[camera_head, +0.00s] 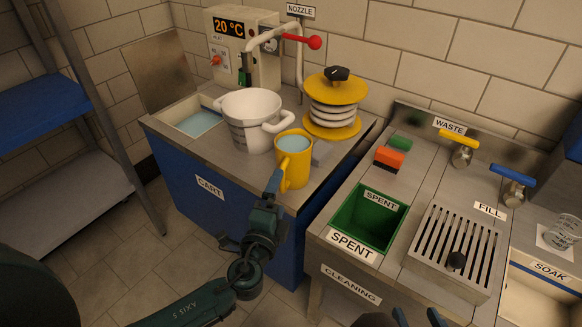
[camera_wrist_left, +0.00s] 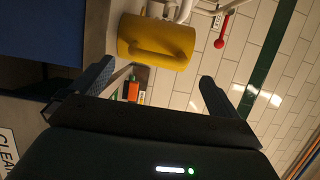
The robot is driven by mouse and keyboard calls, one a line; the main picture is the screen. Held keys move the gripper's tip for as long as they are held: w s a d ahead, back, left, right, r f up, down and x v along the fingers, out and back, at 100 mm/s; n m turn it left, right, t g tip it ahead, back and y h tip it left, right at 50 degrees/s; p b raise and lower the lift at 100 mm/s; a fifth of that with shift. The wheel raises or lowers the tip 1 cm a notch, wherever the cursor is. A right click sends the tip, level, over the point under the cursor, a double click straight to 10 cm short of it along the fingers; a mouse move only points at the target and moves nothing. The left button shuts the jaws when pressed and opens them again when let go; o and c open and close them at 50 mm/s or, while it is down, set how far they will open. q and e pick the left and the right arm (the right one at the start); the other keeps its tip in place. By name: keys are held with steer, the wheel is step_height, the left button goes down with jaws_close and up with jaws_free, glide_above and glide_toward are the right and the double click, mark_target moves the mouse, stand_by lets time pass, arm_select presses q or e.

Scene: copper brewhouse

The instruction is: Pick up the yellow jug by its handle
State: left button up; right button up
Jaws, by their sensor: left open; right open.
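The yellow jug (camera_head: 296,172) stands upright near the front right corner of the cart top, with pale blue liquid inside. Its handle (camera_head: 283,170) is on the side facing my left gripper. My left gripper (camera_head: 274,183) is open just in front of the handle, and its fingers partly overlap the jug's lower left in the head view. In the left wrist view the jug (camera_wrist_left: 172,32) lies ahead, beyond the open fingers (camera_wrist_left: 152,86), with its handle toward me and nothing between the fingers. My right gripper (camera_head: 418,318) is open and empty at the bottom edge of the head view.
A white pitcher (camera_head: 250,105) stands close behind the jug. The cleaning station at right has a green spent bin (camera_head: 368,218), a slotted drain (camera_head: 452,250) and an orange-black block (camera_head: 388,158).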

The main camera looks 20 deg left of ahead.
mark_target(283, 184)
arm_select(q)
steer(key=shift+w+f, duration=0.1)
steer(key=shift+w, duration=2.8)
steer(key=c, duration=1)
steer(key=shift+r, duration=0.25)
